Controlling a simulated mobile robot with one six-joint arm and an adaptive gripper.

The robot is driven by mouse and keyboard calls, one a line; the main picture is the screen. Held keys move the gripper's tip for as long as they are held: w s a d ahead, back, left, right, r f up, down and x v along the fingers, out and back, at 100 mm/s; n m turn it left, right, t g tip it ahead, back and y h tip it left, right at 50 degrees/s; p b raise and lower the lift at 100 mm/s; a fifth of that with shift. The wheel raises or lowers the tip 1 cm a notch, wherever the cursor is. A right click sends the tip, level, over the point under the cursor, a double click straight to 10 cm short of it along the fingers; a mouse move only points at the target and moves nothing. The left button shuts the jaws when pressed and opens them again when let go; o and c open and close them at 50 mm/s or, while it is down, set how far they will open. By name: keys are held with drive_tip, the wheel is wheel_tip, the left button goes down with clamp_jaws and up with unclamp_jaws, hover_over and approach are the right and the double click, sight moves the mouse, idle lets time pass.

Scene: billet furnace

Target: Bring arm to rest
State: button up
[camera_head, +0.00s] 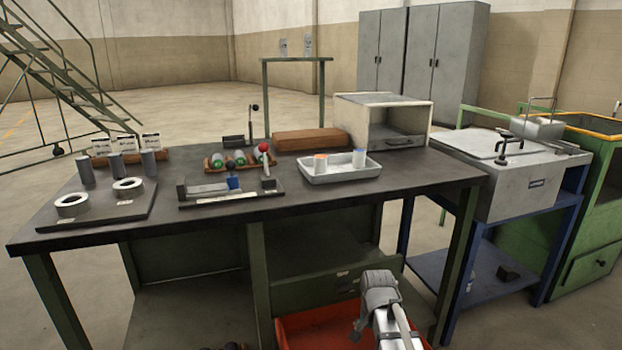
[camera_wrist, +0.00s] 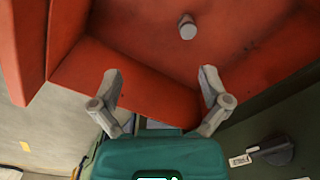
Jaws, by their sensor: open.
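My gripper (camera_wrist: 161,72) is open in the wrist view, its two grey fingers apart with nothing between them. It faces a red bin (camera_wrist: 130,75), inside which a small grey cylinder (camera_wrist: 187,27) lies beyond the fingertips, apart from them. In the head view my arm reaches low at the front of the workbench (camera_head: 300,207), over the red bin (camera_head: 318,325) under the bench. The fingers are hidden there.
The bench carries a white tray (camera_head: 340,176) with two cylinders, a fixture with a red-knobbed lever (camera_head: 267,165), a plate with rings (camera_head: 100,206) and an open-fronted box furnace (camera_head: 385,118). A blue-framed stand (camera_head: 520,190) is at right. Open floor lies behind.

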drive_tip(key=s+d+r+n+p, duration=0.1)
drive_tip(key=s+r+n+p, duration=0.2)
drive_tip(key=s+n, duration=0.45)
wheel_tip(320, 180, up, 38)
drive_tip(key=p, duration=3.7)
drive_tip(key=shift+s+f+m, duration=0.1)
drive_tip(key=shift+m, duration=0.15)
drive_tip(key=c, duration=0.5)
drive_tip(key=shift+d, duration=0.1)
drive_tip(key=shift+c, duration=0.2)
